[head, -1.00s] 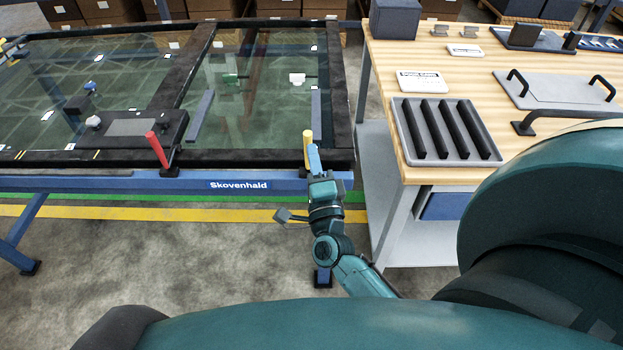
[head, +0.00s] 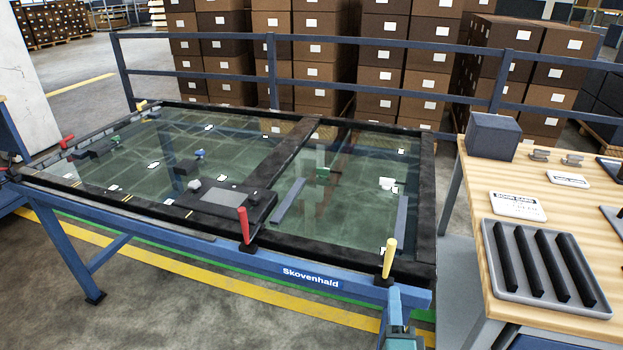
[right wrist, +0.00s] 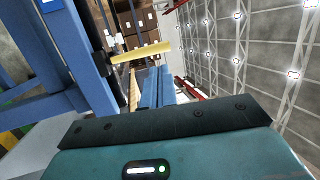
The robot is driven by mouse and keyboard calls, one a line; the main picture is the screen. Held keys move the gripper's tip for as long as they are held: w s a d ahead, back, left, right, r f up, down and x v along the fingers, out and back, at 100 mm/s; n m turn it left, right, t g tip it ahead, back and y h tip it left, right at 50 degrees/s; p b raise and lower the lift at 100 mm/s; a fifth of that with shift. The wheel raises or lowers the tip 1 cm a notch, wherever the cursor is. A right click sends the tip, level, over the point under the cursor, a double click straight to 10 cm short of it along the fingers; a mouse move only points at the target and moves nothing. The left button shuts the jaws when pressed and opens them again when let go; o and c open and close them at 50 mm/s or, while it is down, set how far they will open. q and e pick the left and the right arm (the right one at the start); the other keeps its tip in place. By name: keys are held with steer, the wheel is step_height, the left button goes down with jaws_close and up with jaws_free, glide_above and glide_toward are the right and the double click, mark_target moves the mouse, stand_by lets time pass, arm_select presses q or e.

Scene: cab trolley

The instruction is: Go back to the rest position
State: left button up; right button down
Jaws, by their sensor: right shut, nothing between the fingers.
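My right gripper (head: 394,292) shows at the bottom of the head view, with its blue fingers pointing up. In the right wrist view its fingers (right wrist: 152,86) lie together with nothing held. A yellow handle (head: 389,258) stands upright at the near right corner of the framed glass panel, just beyond the fingertips. It also shows in the right wrist view (right wrist: 141,52), close to the fingertips; I cannot tell the exact gap. My left gripper is not in view.
The blue trolley (head: 200,237) carries the black-framed glass, with a red handle (head: 244,226) on its near edge. A wooden workbench (head: 472,170) with a ribbed tray (head: 600,312) stands at right. A blue railing (head: 330,78) and stacked boxes are behind. Floor at lower left is clear.

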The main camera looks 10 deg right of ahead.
steer(key=s+a+f+n+g+y+p, duration=0.3)
steer(key=a+n+y, duration=0.6)
steer(key=n, duration=0.5)
steer(key=s+a+f+n+g+y+p, duration=0.1)
steer(key=s+f+n+g, duration=0.4)
steer(key=n, duration=0.5)
steer(key=shift+s+a+f+g+y, duration=0.15)
steer(key=shift+s+g+y, duration=0.15)
steer(key=shift+s+g, duration=0.7)
steer(key=shift+s+t, duration=0.3)
steer(key=shift+t, duration=0.2)
